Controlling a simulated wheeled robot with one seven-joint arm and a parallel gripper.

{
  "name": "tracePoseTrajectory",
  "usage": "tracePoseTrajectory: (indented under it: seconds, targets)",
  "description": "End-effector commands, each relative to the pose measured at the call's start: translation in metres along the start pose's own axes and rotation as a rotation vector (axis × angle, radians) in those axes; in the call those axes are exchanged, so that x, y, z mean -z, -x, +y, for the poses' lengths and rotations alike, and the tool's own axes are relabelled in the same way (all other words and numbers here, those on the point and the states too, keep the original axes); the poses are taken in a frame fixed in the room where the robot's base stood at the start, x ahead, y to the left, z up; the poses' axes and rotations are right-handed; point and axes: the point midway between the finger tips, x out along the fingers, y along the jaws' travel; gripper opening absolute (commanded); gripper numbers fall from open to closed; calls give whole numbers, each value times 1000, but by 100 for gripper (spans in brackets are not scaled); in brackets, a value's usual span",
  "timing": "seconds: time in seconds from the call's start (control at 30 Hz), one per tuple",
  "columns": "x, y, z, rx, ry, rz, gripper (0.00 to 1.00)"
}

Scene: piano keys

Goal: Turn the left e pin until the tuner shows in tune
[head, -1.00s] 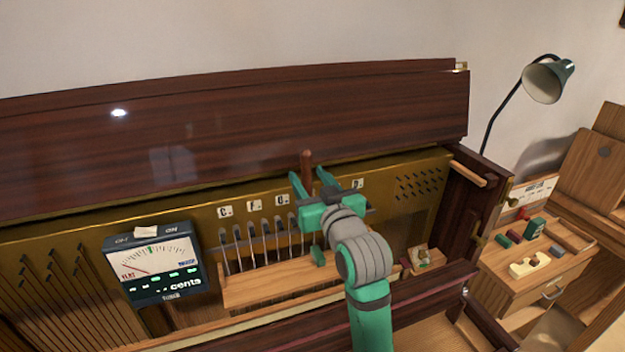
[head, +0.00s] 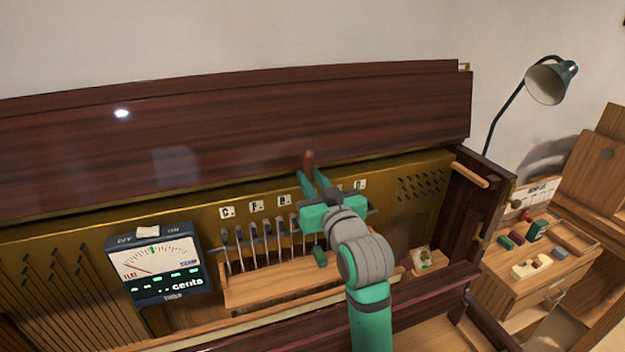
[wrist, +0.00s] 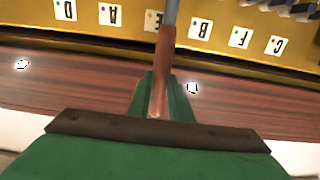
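A tuning lever with a brown wooden handle (head: 309,163) and steel shaft stands at the row of pins. My gripper (head: 309,178) is shut on the handle. In the wrist view, the handle (wrist: 163,75) sits between the green fingers (wrist: 160,95), and its shaft runs to the brass plate. The E label (wrist: 119,17) lies beside the shaft in that view. The pin under the lever's tip is hidden. The tuner (head: 156,268) stands at left, its needle leaning left toward FLAT.
The raised dark lid (head: 230,140) is close behind the handle. A side cabinet with small blocks (head: 530,265) and a lamp (head: 548,82) are at right.

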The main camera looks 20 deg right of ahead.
Motion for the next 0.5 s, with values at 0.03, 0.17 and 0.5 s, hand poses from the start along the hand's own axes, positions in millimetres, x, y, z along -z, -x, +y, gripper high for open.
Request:
tracePoseTrajectory:
  seconds: [0.03,0.17,0.5]
  targets:
    - [0,0,1,-1,0,0,15]
    - [0,0,0,-1,0,0,15]
    - [0,0,-1,0,1,0,4]
